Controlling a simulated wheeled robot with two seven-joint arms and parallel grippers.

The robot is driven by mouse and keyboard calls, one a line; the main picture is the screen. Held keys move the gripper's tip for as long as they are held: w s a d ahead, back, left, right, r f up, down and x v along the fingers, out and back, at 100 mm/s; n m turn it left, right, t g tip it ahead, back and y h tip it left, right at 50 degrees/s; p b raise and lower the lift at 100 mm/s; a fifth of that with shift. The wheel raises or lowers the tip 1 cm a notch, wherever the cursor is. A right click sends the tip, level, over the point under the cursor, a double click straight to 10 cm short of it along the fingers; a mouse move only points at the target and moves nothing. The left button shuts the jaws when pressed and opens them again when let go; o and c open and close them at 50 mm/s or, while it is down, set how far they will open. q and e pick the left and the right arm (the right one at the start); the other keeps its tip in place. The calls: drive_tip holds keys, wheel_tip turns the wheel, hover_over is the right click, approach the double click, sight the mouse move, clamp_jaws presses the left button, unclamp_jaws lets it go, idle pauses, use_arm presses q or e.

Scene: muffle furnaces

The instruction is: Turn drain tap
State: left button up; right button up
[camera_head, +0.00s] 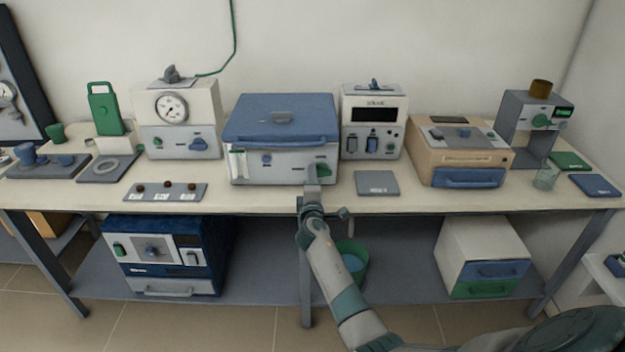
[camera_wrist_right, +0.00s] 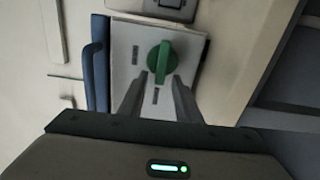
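The drain tap is a green knob (camera_head: 323,171) on the lower right front of the blue-lidded water bath (camera_head: 281,118). In the right wrist view the green tap (camera_wrist_right: 162,58) sits on a light grey panel, its bar lengthwise in the picture. My right gripper (camera_head: 312,190) reaches up from below to the bath's front by the tap. In the wrist view its two fingers (camera_wrist_right: 159,80) are spread, with their tips on either side of the bar's near end. I cannot tell whether they touch it. My left gripper is not in view.
A grey plate (camera_head: 377,183) lies right of the gripper, and a panel with several knobs (camera_head: 166,192) lies to the left. A display unit (camera_head: 373,125) and a tan furnace (camera_head: 458,155) stand right of the bath. A green bucket (camera_head: 353,262) stands on the lower shelf.

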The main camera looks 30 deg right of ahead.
drive_tip(key=shift+s+a, duration=0.1)
drive_tip(key=shift+s, duration=0.05)
